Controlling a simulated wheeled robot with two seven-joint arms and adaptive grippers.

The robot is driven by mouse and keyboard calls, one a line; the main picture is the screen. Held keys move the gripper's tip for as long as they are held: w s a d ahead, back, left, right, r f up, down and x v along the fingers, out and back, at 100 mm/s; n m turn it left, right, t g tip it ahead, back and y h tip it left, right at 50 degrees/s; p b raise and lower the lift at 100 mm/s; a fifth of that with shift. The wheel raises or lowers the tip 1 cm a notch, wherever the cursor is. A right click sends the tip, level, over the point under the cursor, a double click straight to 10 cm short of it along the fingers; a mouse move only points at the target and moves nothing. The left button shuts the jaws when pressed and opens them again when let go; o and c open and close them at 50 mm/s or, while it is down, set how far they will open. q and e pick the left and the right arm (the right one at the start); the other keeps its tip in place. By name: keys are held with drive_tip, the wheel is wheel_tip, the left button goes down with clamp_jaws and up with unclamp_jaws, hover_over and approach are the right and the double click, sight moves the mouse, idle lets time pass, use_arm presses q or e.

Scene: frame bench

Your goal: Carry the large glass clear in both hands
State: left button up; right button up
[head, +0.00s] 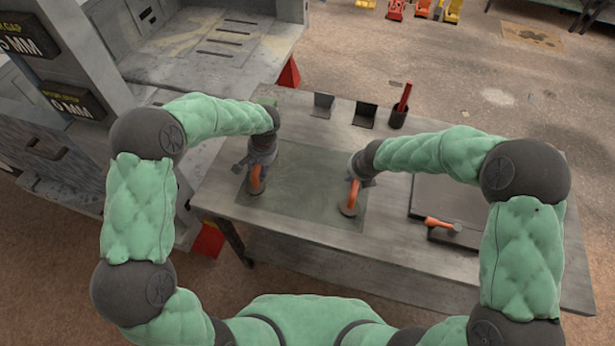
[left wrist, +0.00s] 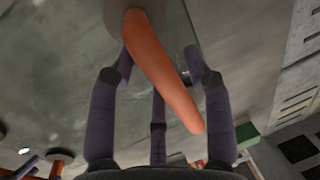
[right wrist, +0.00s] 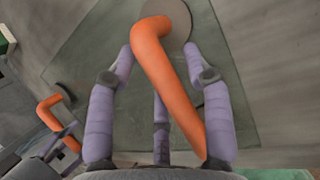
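The large glass (head: 308,180) is a clear greenish pane lying flat, apparently on the bench top. It carries two round suction cups with orange handles, one toward each side. My left gripper (head: 256,176) is over the left handle (left wrist: 157,65). In the left wrist view its fingers stand apart on either side of that handle. My right gripper (head: 354,184) is over the right handle (right wrist: 165,75). Contact behind the handles is hidden.
The grey bench (head: 300,238) extends right to a dark flat tray (head: 400,211) and an orange-handled tool (head: 440,223). A grey machine (head: 215,55) stands at the left.

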use_arm(q)
clamp_jaws()
use_arm(e)
clamp_jaws()
use_arm(q)
drive_tip(key=shift+w+r, duration=0.1)
drive_tip(key=shift+r, duration=0.1)
use_arm(e)
drive_tip(key=shift+w+r, duration=0.1)
drive_tip(key=shift+r, duration=0.05)
drive_tip(key=shift+r, duration=0.1)
